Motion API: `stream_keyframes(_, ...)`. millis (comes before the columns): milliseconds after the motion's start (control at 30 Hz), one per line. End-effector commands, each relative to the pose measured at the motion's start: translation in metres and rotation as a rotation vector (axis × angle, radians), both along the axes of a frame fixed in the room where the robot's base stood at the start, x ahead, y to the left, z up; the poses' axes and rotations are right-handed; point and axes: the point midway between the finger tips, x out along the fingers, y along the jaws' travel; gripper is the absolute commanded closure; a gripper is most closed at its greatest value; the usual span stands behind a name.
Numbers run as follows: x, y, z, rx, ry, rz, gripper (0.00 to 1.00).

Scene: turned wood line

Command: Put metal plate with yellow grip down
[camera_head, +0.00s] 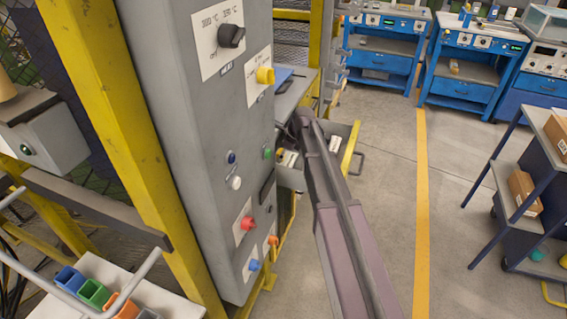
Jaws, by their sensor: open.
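I cannot make out a metal plate with a yellow grip for certain. My arm reaches up the middle of the picture, and its visible far end is beside the grey control cabinet (205,130). My gripper does not show; the far part of the arm is out of sight around the cabinet's right edge. A grey drawer or bin (340,147) with a yellow edge stands behind the arm. A small yellow spot and a pale item show left of the arm there, too small to identify.
A grey shelf (296,92) with a blue item (283,77) is behind the cabinet. A yellow post (115,110) stands left of it. Blue workbenches (380,70) are at the back, a dark cart (520,200) at right. The floor (460,145) between is clear.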

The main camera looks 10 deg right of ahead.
Motion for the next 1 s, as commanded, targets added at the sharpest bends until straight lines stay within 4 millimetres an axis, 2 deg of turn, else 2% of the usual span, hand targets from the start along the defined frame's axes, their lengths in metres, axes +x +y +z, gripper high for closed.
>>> stream_keyframes(133, 0.0000, -0.0001, 0.0000, 0.000, 0.000, 0.000, 0.00)
stream_keyframes(167, 0.0000, -0.0001, 0.0000, 0.000, 0.000, 0.000, 0.03)
stream_keyframes(400, -0.0001, 0.0000, 0.0000, 0.000, 0.000, 0.000, 0.74)
stream_keyframes(500, 0.0000, 0.0000, -0.0001, 0.000, 0.000, 0.000, 0.99)
stream_keyframes(1000, 0.0001, 0.0002, 0.0052, 0.001, 0.000, 0.000, 0.98)
